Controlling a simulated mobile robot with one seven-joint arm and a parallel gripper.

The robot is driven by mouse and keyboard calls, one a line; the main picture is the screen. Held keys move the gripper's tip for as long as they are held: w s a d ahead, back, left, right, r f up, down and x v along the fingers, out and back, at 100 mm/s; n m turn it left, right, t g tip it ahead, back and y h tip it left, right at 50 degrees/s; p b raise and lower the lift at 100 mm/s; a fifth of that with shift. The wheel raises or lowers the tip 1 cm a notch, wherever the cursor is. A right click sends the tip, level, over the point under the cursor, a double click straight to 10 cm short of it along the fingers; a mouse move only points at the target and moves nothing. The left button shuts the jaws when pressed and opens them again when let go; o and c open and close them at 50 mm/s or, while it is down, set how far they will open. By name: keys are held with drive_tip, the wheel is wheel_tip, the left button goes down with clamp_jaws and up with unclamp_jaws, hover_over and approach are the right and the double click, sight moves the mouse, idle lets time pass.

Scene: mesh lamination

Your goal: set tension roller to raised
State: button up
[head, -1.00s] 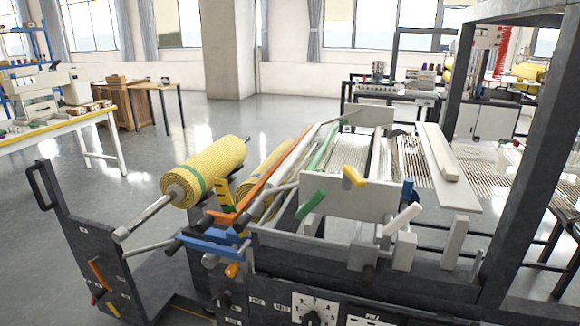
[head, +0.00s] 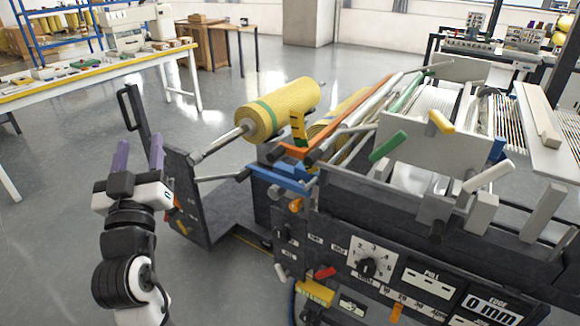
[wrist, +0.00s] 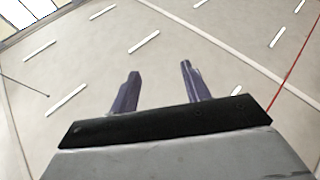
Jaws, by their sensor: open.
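The laminating machine (head: 325,225) stands at the centre and right of the head view. Yellow mesh rolls (head: 278,109) sit on its left side. Several bars and rollers slope across its top, among them an orange bar (head: 345,112), a grey-white roller (head: 362,112) and a green-ended bar (head: 389,146). Blue brackets (head: 284,178) lie below the orange bar. I cannot tell which bar is the tension roller. My gripper (head: 139,152), with purple fingers, is open and empty, left of the machine and apart from it. In the wrist view its fingers (wrist: 160,70) point at the ceiling.
A front panel carries a dial (head: 370,262) and small coloured levers. A workbench (head: 95,82) is at the upper left. Open floor lies left of the machine.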

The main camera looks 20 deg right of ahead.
drive_tip(key=w+d+f+m+g+h, duration=0.1)
drive_tip(key=d+f+m+g+h, duration=0.55)
drive_tip(key=d, duration=0.85)
drive_tip(key=m+g+h, duration=0.2)
drive_tip(key=g+h, duration=0.3)
approach(308, 162)
drive_tip(key=shift+n+y, duration=0.25)
drive_tip(key=p+x, duration=0.2)
drive_tip(key=x, duration=0.7)
drive_tip(key=shift+d+r+p, duration=0.15)
drive_tip(key=shift+d+p, duration=0.15)
drive_tip(key=shift+d, duration=0.05)
clamp_jaws()
